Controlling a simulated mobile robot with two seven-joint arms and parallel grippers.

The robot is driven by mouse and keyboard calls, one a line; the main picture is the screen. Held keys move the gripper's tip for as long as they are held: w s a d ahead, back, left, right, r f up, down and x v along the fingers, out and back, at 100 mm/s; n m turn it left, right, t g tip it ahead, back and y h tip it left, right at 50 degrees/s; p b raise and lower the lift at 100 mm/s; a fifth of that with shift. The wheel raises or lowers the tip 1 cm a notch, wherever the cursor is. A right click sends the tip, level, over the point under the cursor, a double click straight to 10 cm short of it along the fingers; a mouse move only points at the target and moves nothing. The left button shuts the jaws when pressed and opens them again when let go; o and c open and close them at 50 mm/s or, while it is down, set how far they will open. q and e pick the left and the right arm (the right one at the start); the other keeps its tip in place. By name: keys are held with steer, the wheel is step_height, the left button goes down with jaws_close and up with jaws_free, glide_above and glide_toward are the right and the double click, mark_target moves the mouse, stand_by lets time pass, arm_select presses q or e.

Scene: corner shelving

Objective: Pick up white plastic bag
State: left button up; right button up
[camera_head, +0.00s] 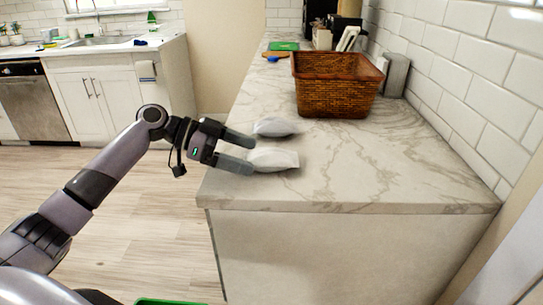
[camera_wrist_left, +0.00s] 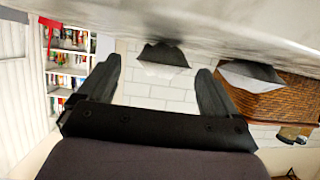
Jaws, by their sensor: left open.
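Two white plastic bags lie on the marble counter (camera_head: 340,165) near its left edge. The nearer bag (camera_head: 275,159) is just beyond my left gripper's fingertips, and the farther bag (camera_head: 275,126) lies behind it, towards the basket. My left gripper (camera_head: 251,155) is open and points right at the counter's edge, with nothing held. In the left wrist view, which looks upside down, the nearer bag (camera_wrist_left: 163,56) shows ahead between the open fingers (camera_wrist_left: 158,82). The farther bag (camera_wrist_left: 250,73) is to the right there, in front of the basket. My right gripper is not in view.
A brown wicker basket (camera_head: 335,98) stands behind the bags, with a grey canister (camera_head: 396,75) to its right. A tiled wall bounds the counter on the right. The counter's front is clear. A green rim (camera_head: 168,301) shows at the bottom.

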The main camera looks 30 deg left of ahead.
mark_target(249, 154)
arm_select(q)
steer(key=x, duration=0.3)
steer(key=shift+w+f, duration=0.1)
steer(key=shift+w, duration=0.05)
steer(key=c, duration=1)
